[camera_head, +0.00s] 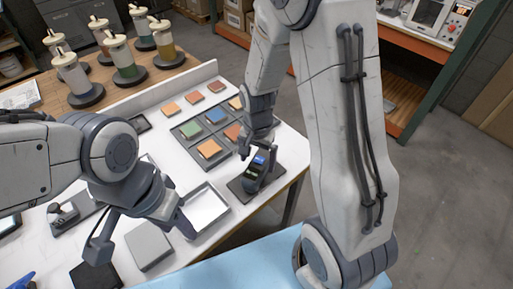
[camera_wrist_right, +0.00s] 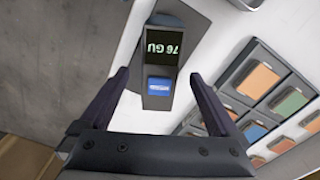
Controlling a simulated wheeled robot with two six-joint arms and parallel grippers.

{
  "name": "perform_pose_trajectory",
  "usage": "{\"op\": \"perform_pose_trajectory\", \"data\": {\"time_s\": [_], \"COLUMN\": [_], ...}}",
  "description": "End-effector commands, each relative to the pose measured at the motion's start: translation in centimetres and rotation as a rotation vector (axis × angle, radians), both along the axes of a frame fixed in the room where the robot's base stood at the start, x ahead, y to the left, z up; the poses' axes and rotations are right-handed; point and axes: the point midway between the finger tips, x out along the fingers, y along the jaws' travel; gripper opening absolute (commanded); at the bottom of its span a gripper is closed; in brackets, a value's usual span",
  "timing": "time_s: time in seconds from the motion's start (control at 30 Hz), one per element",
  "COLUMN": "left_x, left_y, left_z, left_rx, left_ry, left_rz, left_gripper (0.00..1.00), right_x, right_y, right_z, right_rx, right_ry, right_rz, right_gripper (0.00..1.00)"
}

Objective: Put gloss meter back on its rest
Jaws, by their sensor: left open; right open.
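The gloss meter (camera_head: 254,172), a dark device with a lit display and a blue button, stands on a dark flat rest (camera_head: 246,199) near the table's right edge. In the right wrist view the meter (camera_wrist_right: 159,66) reads "76 GU" upside down. My right gripper (camera_head: 257,152) is open above the meter, with one finger on each side of it and gaps visible in the wrist view. Whether the meter is fully seated is hard to tell. My left gripper (camera_head: 143,243) is open and empty above the table's front left, over a grey block (camera_head: 149,246).
A white tray (camera_head: 226,207) lies just left of the rest. Behind it is a grey rack (camera_head: 181,134) of coloured sample tiles. Several capped colorant canisters (camera_head: 124,62) stand on the wooden surface at the back left. The floor to the right of the table is clear.

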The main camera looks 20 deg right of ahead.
Motion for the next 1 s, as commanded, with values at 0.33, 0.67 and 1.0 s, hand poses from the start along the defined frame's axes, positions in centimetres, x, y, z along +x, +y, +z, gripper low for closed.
{"op": "perform_pose_trajectory", "data": {"time_s": [0.33, 0.67, 1.0], "left_x": [0.0, 0.0, 0.0], "left_y": [0.0, 0.0, 0.0], "left_z": [-0.7, -0.7, -0.7], "left_rx": [0.000, 0.000, 0.000], "left_ry": [0.000, 0.000, 0.000], "left_rz": [0.000, 0.000, 0.000], "left_gripper": [0.50, 0.50, 0.50], "right_x": [0.1, -7.0, -17.9], "right_y": [0.0, 8.4, 12.8], "right_z": [5.7, 10.9, 13.5], "right_rx": [0.000, 0.028, 0.072], "right_ry": [-0.003, -0.034, -0.065], "right_rz": [0.001, 0.647, 1.443], "right_gripper": [0.97, 0.97, 0.97]}}
